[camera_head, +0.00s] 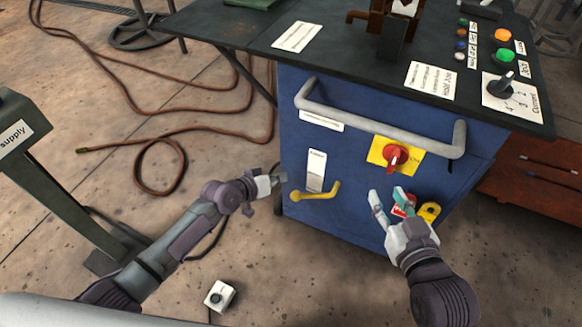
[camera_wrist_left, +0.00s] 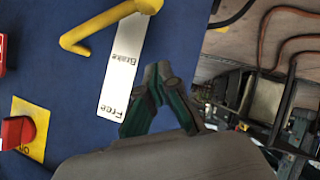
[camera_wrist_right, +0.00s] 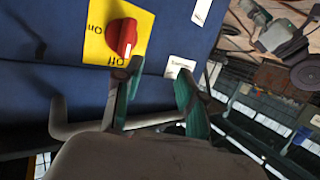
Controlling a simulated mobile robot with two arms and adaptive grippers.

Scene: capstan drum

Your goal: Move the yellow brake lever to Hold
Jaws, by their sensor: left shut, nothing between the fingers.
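The yellow brake lever (camera_head: 314,193) is on the blue cabinet's front, low and to the left. In the left wrist view, the lever (camera_wrist_left: 105,26) crosses beside the plate (camera_wrist_left: 122,68), which reads "Brake" and "Free"; no "Hold" is legible. My left gripper (camera_head: 279,180) is shut and empty, left of the lever and apart from it. My right gripper (camera_head: 387,194) is open and empty, in front of the cabinet below the red switch.
A red rotary switch (camera_head: 396,158) on a yellow plate and a grey rail handle (camera_head: 385,130) are above right of the lever. A red tag (camera_head: 403,205) and yellow item (camera_head: 429,212) sit behind my right gripper. A supply post (camera_head: 60,185) stands left; a small white box (camera_head: 219,296) lies on the floor.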

